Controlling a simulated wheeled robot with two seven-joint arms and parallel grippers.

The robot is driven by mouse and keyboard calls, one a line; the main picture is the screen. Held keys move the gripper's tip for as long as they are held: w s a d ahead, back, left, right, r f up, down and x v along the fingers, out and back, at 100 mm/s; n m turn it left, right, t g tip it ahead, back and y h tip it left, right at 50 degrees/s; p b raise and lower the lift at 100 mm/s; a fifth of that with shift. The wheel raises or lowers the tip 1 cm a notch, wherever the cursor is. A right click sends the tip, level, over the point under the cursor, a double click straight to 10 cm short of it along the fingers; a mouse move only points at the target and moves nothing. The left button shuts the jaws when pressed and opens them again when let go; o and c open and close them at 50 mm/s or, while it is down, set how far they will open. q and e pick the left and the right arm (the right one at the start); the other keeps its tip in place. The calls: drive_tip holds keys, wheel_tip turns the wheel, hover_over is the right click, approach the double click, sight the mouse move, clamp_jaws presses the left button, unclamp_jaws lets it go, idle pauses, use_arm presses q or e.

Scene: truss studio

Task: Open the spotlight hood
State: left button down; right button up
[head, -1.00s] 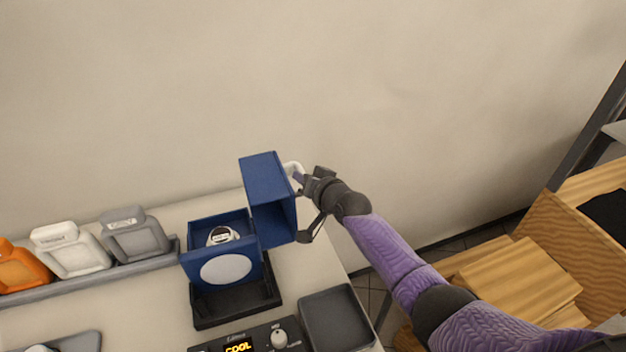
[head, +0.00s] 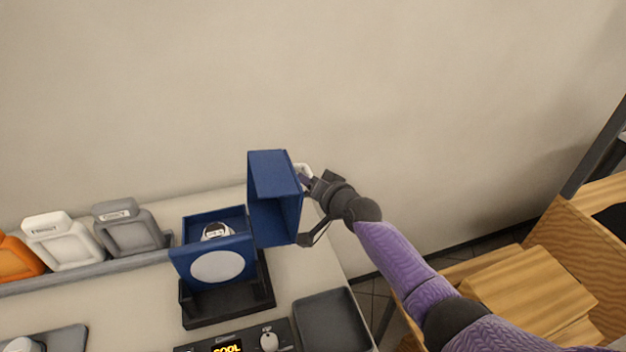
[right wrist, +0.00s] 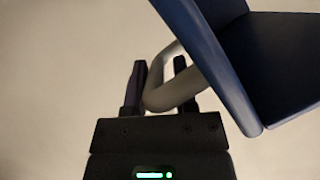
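The blue spotlight hood (head: 274,175) stands swung open at the right side of its blue housing (head: 236,249), its hollow side showing. The housing has a pale oval on its front, and a small white lamp-like part (head: 216,231) shows inside. My right gripper (head: 305,181) is at the hood's right side, at its pale handle (head: 303,168). In the right wrist view, the looped handle (right wrist: 167,97) passes between the two fingers, which appear closed on it beside the blue hood (right wrist: 215,60). My left gripper is not in view.
The housing sits in a black stand (head: 226,307) on a pale table. A dark tray (head: 333,322) and a control panel with a knob (head: 269,341) lie in front. Grey, white and orange blocks stand in a rack at left. The wall is close behind.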

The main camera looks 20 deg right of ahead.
drive_tip(key=shift+o, duration=1.2)
drive_tip(key=shift+a, duration=0.1)
drive_tip(key=shift+r, duration=0.1)
drive_tip(key=shift+s+r+p, duration=0.15)
drive_tip(key=shift+s+p, duration=0.05)
drive_tip(key=shift+p, duration=0.1)
drive_tip(key=p+v, duration=0.3)
drive_tip(key=v, duration=0.6)
drive_tip(key=shift+s+p, duration=0.3)
drive_tip(key=shift+p, duration=0.1)
drive_tip(key=shift+d, duration=0.2)
